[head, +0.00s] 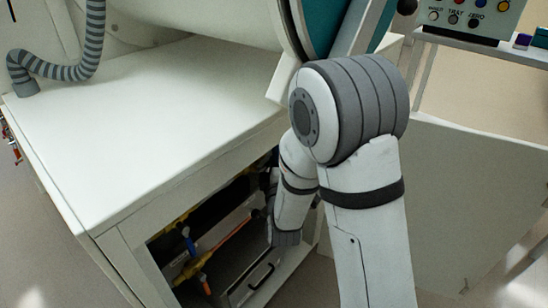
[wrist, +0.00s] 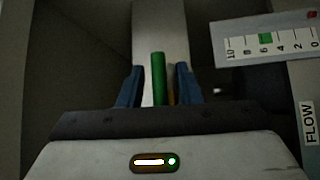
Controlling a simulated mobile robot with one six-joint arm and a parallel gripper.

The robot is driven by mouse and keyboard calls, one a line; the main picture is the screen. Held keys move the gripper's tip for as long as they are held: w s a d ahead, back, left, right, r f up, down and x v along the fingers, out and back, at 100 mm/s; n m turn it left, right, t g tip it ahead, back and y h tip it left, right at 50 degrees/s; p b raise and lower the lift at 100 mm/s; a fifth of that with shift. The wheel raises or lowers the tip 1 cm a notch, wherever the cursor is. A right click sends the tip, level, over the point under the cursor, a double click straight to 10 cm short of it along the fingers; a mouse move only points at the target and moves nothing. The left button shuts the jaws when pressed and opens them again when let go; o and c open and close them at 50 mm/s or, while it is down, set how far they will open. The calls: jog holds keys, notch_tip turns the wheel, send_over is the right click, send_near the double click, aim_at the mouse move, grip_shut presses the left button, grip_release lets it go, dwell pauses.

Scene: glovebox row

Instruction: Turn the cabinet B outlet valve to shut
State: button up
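In the wrist view my gripper (wrist: 160,85) has its two blue fingers apart, on either side of an upright green bar (wrist: 158,78), which looks like a valve handle. Narrow gaps show between bar and fingers, so I see no grip on it. A brownish-orange strip (wrist: 171,85) shows just right of the bar. In the head view my arm reaches into the open bay under the white cabinet (head: 140,110); its fingertips are hidden there. A blue handle (head: 188,241) and an orange handle (head: 205,285) stand on yellow piping in the bay. No cabinet B label is readable.
A flow gauge (wrist: 266,39) with a 0 to 10 scale and a green mark near 6 is right of my gripper, above a FLOW label (wrist: 308,122). A drawer-like panel with a black handle (head: 262,277) is low in the bay. A control box (head: 470,18) stands upper right.

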grip_shut()
